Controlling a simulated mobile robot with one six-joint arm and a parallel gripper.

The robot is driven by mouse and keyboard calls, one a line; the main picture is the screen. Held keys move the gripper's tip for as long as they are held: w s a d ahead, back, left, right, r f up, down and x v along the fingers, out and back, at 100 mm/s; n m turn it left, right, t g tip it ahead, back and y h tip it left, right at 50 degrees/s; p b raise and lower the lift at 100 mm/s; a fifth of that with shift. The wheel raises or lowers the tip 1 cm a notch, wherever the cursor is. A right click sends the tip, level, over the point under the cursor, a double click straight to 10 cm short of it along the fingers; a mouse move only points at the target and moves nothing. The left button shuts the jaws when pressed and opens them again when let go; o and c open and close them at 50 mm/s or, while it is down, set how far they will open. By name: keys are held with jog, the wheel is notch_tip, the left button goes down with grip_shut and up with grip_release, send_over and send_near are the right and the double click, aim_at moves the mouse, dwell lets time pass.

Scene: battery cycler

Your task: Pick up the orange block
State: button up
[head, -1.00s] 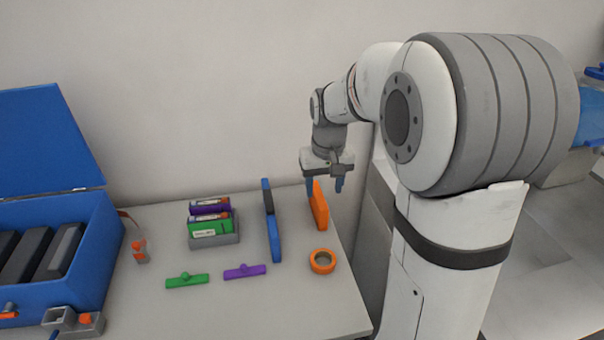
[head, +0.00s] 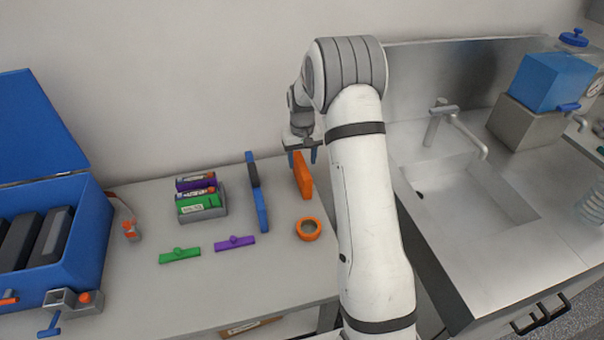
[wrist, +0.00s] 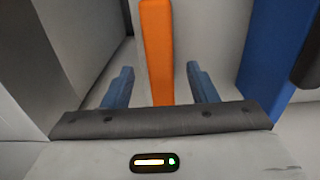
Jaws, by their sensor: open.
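The orange block (head: 302,176) is a tall thin slab standing upright on the table, near its right edge. In the wrist view the orange block (wrist: 157,50) runs up from between the fingers. My gripper (head: 303,158) points down at the block's far end, with its blue fingers apart on either side. In the wrist view my gripper (wrist: 160,85) is open, with a gap between each finger and the block. My arm hides part of the area right of the block.
A blue and black upright piece (head: 257,190) stands just left of the block. An orange ring (head: 308,229) lies in front. A battery holder (head: 203,203), green bar (head: 180,255) and purple bar (head: 235,243) are further left. A sink (head: 470,195) is to the right.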

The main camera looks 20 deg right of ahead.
aim_at(302, 164)
notch_tip(302, 164, down, 3)
jog(key=shift+f, duration=0.15)
jog(key=shift+c, duration=0.2)
jog(key=c, duration=1)
